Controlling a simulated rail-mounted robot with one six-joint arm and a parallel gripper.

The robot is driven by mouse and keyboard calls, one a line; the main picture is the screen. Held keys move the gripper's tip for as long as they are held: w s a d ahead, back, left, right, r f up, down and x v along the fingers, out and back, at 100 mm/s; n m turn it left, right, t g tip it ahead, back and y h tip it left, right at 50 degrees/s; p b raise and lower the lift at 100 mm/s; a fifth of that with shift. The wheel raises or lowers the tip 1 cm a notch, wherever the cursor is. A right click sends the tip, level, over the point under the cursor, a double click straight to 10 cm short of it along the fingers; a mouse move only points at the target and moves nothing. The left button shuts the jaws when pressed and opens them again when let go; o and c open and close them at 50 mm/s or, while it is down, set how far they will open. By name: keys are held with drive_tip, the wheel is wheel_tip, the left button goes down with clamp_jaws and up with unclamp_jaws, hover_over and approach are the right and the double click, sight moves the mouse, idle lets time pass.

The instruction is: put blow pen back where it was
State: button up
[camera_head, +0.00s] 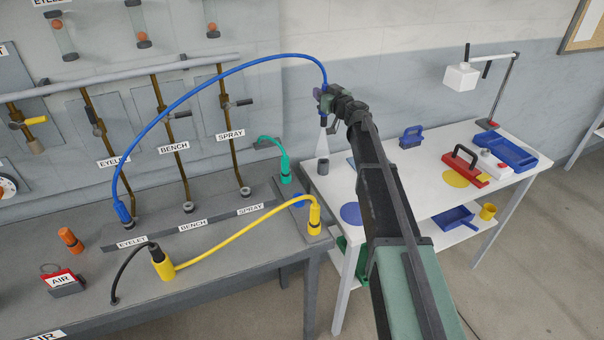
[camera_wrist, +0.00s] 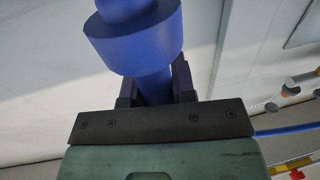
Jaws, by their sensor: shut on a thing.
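My gripper (camera_head: 328,103) is raised above the left end of the white table, shut on the blue blow pen. In the wrist view, the blow pen (camera_wrist: 136,38) fills the top middle, its narrower part between the fingers (camera_wrist: 155,86). A blue hose (camera_head: 222,72) arches from the held pen to a blue plug (camera_head: 122,211) at the EYELET outlet on the grey bench. The pen's tip is too small to make out.
The white table (camera_head: 425,168) also carries a blue disc (camera_head: 351,213), a blue-handled block (camera_head: 411,137), a red-handled tool (camera_head: 464,167) and a lamp (camera_head: 462,76). A yellow hose (camera_head: 245,235) and a green connector (camera_head: 284,166) are by the grey bench's right end.

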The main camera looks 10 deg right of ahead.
drive_tip(key=shift+d, duration=0.1)
drive_tip(key=f+b, duration=0.6)
drive_tip(key=f, duration=0.1)
drive_tip(key=f+b, duration=0.6)
drive_tip(key=b, duration=0.1)
drive_tip(key=f+b, duration=0.7)
drive_tip(key=shift+w+d+f, duration=0.15)
drive_tip(key=shift+d+f, duration=0.15)
drive_tip(key=shift+f, duration=0.05)
drive_tip(key=shift+r, duration=0.3)
drive_tip(key=shift+f, duration=0.25)
drive_tip(key=o, duration=0.8)
drive_tip(key=shift+r, duration=0.1)
drive_tip(key=shift+r, duration=0.2)
drive_tip(key=v, duration=1.2)
